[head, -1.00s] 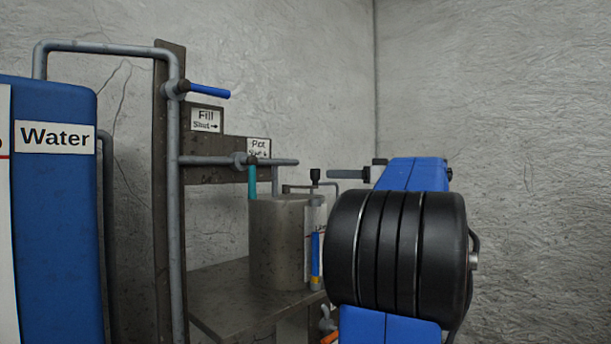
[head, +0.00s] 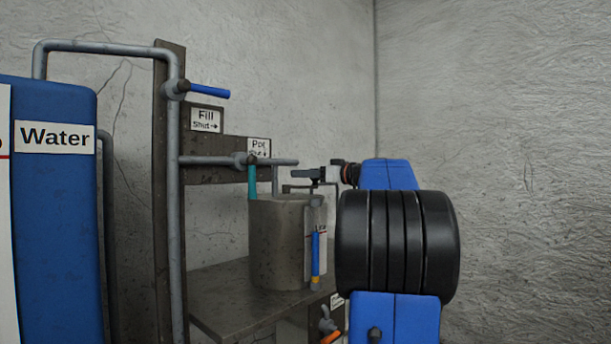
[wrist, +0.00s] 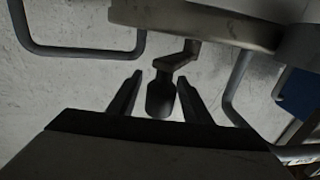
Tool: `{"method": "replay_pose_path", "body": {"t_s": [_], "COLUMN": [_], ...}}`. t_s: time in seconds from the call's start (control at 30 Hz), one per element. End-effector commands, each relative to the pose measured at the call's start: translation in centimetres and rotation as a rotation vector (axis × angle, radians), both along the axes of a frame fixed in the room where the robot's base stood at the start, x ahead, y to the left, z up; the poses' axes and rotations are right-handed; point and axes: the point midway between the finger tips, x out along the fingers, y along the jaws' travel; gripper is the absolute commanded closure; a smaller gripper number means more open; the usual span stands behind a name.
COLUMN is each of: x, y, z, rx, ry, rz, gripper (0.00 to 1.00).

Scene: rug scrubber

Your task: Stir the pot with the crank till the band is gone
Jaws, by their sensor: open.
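The grey pot (head: 277,245) stands on a metal shelf, with the crank (head: 296,187) on its top. My gripper (head: 308,174) is at the crank's upright handle, above the pot's right side. In the wrist view my gripper (wrist: 159,78) is open, with the dark crank knob (wrist: 160,98) between its two fingers and a gap on each side. The cranked metal arm (wrist: 178,58) runs from the knob to the pot. A gauge tube (head: 316,258) on the pot's right side shows a blue part above a yellow part. The pot's inside is hidden.
A blue Water tank (head: 55,200) stands at left. The Fill valve's blue handle (head: 209,92) points right; the Pot valve's teal handle (head: 252,182) points down. Pipes (head: 230,161) run close behind and above the pot. The metal shelf (head: 235,300) is clear left of the pot.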

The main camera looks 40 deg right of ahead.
Motion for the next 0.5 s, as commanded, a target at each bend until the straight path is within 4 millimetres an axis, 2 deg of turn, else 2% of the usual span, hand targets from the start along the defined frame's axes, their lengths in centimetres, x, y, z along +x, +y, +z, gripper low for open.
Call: {"method": "replay_pose_path", "body": {"t_s": [0.3,0.5], "x": [0.2,0.19], "y": [0.02,0.01], "z": [-0.03,-0.03], "rx": [0.0,0.001], "ry": [0.0,0.0], "rz": [0.0,0.0], "gripper": [0.55,1.0]}}
